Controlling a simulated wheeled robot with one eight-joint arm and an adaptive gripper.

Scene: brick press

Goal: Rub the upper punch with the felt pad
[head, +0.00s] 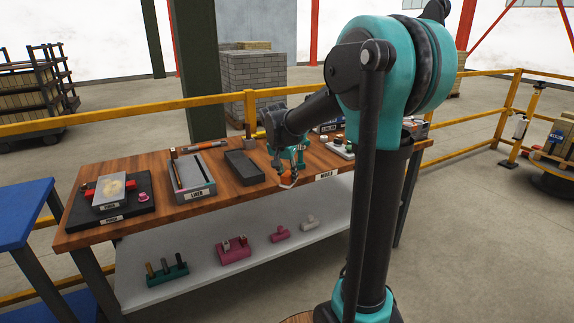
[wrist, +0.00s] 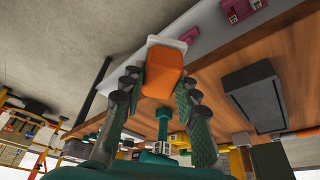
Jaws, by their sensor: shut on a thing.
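My gripper (head: 287,181) is over the front edge of the wooden bench, right of its middle. In the wrist view my gripper (wrist: 163,95) is shut on an orange block with a white part (wrist: 165,66), which looks like the felt pad. The fingers lie on its two sides. In the head view the orange block (head: 288,177) is small and partly hidden. A grey block with a cream patch on top and red ends (head: 103,197), which looks like the upper punch, rests on a black mat (head: 132,211) at the bench's left end, well apart from my gripper.
A grey tray (head: 206,188) and a dark open box (head: 244,167) stand between the mat and my gripper. A small pink piece (head: 143,197) lies on the mat. The lower shelf (head: 205,262) holds pink and green blocks. A yellow rail (head: 120,122) runs behind the bench.

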